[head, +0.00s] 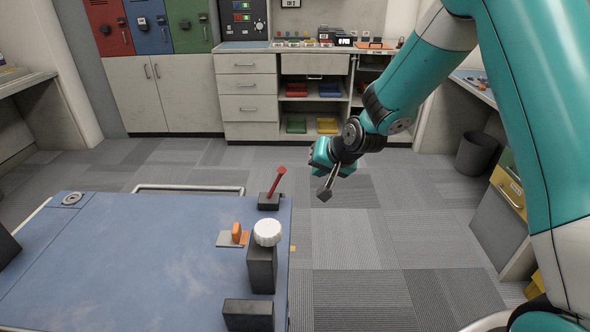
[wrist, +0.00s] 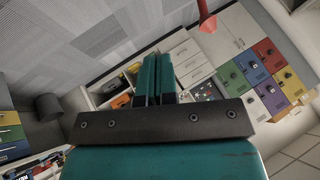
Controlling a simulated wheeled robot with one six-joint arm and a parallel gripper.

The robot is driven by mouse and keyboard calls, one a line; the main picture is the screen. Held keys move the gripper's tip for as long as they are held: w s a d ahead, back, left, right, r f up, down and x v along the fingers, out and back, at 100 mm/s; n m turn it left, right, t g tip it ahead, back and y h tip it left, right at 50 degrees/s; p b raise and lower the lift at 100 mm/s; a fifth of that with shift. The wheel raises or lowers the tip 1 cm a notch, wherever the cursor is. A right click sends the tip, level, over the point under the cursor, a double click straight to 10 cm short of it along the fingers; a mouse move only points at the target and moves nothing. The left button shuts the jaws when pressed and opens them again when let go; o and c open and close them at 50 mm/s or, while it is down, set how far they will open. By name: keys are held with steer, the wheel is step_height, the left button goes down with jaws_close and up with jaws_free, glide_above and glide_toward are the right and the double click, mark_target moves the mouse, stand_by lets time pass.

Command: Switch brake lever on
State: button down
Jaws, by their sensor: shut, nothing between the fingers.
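The brake lever (head: 277,182) is a red handle on a small black base (head: 269,201) at the far right corner of the blue cart top (head: 150,260). The handle leans to the right. In the wrist view a red part of the lever (wrist: 207,18) shows at the top, right of my fingers. My gripper (head: 325,193) is to the right of the lever, over the floor, apart from it. Its fingers (wrist: 155,75) are shut together with nothing between them.
The cart also carries a white round knob (head: 267,233) on a black block, an orange switch (head: 237,233) and a black box (head: 248,314). Cabinets and drawers (head: 247,85) stand at the back. Carpet floor right of the cart is clear. A dark bin (head: 477,153) stands farther right.

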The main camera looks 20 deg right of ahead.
mark_target(276, 183)
steer(key=w+a+f+p, duration=0.2)
steer(key=w+a+f, duration=0.1)
steer(key=w+a, duration=0.1)
steer(key=shift+w+a+f, duration=0.2)
steer(key=shift+w+a, duration=0.15)
steer(key=shift+w, duration=0.2)
steer(key=shift+r, duration=0.1)
